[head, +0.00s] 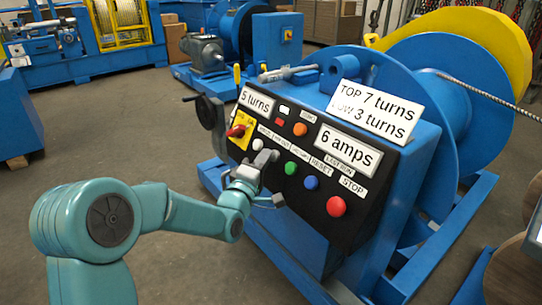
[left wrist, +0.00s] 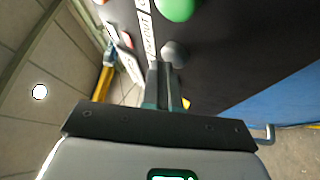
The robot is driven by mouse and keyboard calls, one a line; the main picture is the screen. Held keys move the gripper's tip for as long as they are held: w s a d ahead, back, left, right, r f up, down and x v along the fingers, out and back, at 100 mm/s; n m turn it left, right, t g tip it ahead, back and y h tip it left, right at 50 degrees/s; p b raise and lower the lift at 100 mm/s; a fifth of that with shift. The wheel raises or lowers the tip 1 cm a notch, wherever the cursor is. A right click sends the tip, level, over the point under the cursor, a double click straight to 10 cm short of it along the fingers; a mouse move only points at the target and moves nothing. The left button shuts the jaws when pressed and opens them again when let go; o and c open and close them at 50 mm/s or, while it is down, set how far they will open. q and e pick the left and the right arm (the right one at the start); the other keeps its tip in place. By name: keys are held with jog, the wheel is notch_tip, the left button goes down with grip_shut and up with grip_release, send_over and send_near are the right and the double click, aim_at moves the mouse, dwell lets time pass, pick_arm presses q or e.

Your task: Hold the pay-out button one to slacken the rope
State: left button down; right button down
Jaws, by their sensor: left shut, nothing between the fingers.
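The pay-out button is most likely the dark grey round button (left wrist: 174,53) at my fingertips in the left wrist view; the label strip beside it is too blurred to read surely. My right gripper is out of view.
A blue button (head: 311,183) and a red stop button (head: 337,206) sit further right. A red-and-yellow switch (head: 238,130) is at the left. Signs read "5 turns" (head: 256,101), "6 amps" (head: 347,148) and top 7, low 3 turns (head: 374,112). The blue winch drum (head: 440,90) stands behind.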

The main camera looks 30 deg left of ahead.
pick_arm(q)
jog(key=shift+s+a+r, duration=0.15)
jog(key=shift+s+r, duration=0.05)
jog(key=shift+s, duration=0.2)
jog(key=shift+s+a+r, duration=0.15)
jog(key=shift+s, duration=0.3)
jog(key=shift+s+a+r+b, duration=0.15)
jog(key=shift+s+a+r, duration=0.2)
jog(key=shift+s, duration=0.3)
jog(key=shift+s+a+r+b, duration=0.2)
jog(key=shift+s+r, duration=0.2)
jog(key=shift+s, duration=0.3)
jog(key=shift+s+a+r+b, duration=0.1)
jog(key=shift+s+a+r, duration=0.25)
jog(key=shift+s, duration=0.3)
